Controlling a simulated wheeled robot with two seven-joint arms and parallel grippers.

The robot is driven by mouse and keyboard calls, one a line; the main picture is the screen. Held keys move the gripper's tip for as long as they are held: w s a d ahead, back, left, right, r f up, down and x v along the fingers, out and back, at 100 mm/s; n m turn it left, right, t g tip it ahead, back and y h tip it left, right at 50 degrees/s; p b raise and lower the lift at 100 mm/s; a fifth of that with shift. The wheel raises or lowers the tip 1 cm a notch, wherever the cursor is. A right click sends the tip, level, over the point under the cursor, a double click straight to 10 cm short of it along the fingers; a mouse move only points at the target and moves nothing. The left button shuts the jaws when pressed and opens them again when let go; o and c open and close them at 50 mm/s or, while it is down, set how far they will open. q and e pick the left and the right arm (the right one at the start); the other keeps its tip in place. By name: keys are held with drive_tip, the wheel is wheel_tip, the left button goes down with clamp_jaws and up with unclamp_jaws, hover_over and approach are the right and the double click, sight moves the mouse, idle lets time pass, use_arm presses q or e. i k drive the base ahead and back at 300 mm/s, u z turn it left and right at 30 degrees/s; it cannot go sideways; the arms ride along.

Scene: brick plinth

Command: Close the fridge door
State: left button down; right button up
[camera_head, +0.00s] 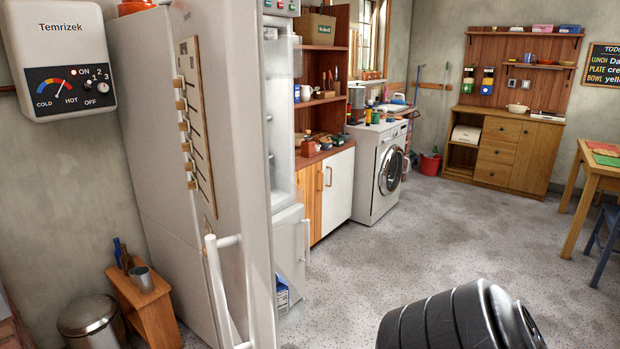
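The tall white fridge (150,150) stands at the left against the wall. Its door (240,150) appears open, with pale shelves (281,130) visible beyond its right edge. A white bar handle (219,285) is on the lower front of the door. A lower compartment is also open, with a blue and white box (282,296) in it. How wide the door stands open is hard to tell from this angle. Neither gripper is in view. A black ribbed part at the bottom right looks like part of my arm, apart from the fridge.
A small wooden stool (150,305) with bottles and a metal cup, and a metal bin (90,320), stand left of the fridge. A washing machine (379,170) and wooden cabinet (510,150) stand further back. A table (598,170) is at the right. The middle floor is clear.

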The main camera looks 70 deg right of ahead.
sight(219, 53)
drive_tip(key=z, duration=1.6)
drive_tip(key=i, duration=0.2)
